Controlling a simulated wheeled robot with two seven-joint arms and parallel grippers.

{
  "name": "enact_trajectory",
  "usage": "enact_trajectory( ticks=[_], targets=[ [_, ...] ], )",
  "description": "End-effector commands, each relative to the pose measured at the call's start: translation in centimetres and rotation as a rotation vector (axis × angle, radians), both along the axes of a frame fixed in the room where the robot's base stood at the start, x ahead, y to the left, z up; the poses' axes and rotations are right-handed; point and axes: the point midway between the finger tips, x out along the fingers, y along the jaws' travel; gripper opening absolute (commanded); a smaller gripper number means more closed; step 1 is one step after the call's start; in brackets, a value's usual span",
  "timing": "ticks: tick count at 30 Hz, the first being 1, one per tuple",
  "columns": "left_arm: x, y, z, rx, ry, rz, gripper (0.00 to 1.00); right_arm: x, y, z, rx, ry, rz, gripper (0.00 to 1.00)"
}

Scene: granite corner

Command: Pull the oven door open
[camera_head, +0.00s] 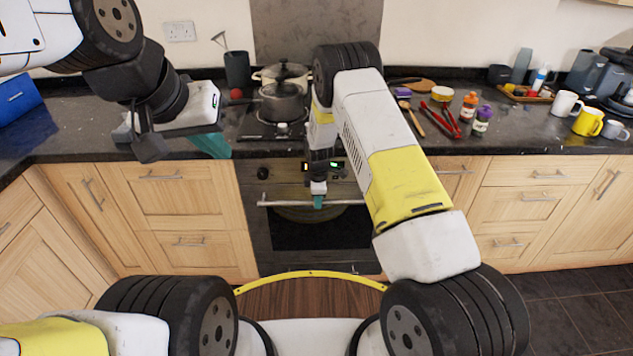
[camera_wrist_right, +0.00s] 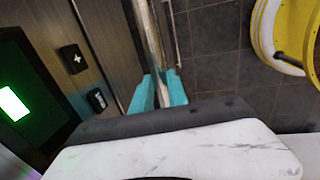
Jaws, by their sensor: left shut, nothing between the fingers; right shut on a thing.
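The oven (camera_head: 258,230) stands below the worktop, with a dark glass door (camera_head: 300,238) and a horizontal metal bar handle (camera_head: 280,203) across its top. The door looks shut or almost shut; I cannot tell if there is a small gap. My right gripper (camera_head: 318,201) points down in front of the oven and is shut on the handle near its middle. In the right wrist view its teal fingers (camera_wrist_right: 157,92) close around the handle bar (camera_wrist_right: 149,35). My left gripper (camera_head: 212,145) is shut and empty, at the worktop edge left of the oven.
A hob with pots (camera_head: 282,102) is above the oven. Wooden drawers (camera_head: 180,205) flank it. Bottles, utensils and mugs (camera_head: 588,122) stand on the right worktop. A green-lit display (camera_wrist_right: 15,103) shows beside my right wrist. The dark tiled floor (camera_head: 560,300) is clear at right.

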Motion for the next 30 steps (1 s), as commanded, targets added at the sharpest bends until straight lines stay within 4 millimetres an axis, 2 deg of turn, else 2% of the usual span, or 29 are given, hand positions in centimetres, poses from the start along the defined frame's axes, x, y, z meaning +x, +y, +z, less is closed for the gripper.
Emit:
enact_trajectory(
  ticks=[5, 11, 15, 20, 30],
  targets=[
    [0.0, 0.0, 0.0, 0.000, 0.000, 0.000, 0.00, -0.5, 0.0, 0.0, 0.000, 0.000, 0.001, 0.00],
    [0.0, 0.0, 0.0, 0.000, 0.000, 0.000, 0.00, -3.4, 0.0, -0.5, -0.001, 0.009, 0.001, 0.00],
    [0.0, 0.0, 0.0, 0.000, 0.000, 0.000, 0.00, -6.5, 0.1, -1.3, -0.003, 0.007, 0.004, 0.00],
    [0.0, 0.0, 0.0, 0.000, 0.000, 0.000, 0.00, -10.8, 0.1, -2.8, -0.007, -0.092, 0.009, 0.00],
    [0.0, 0.0, 0.0, 0.000, 0.000, 0.000, 0.00, -18.6, -0.1, -6.8, -0.005, -0.114, 0.003, 0.00]
  ],
)
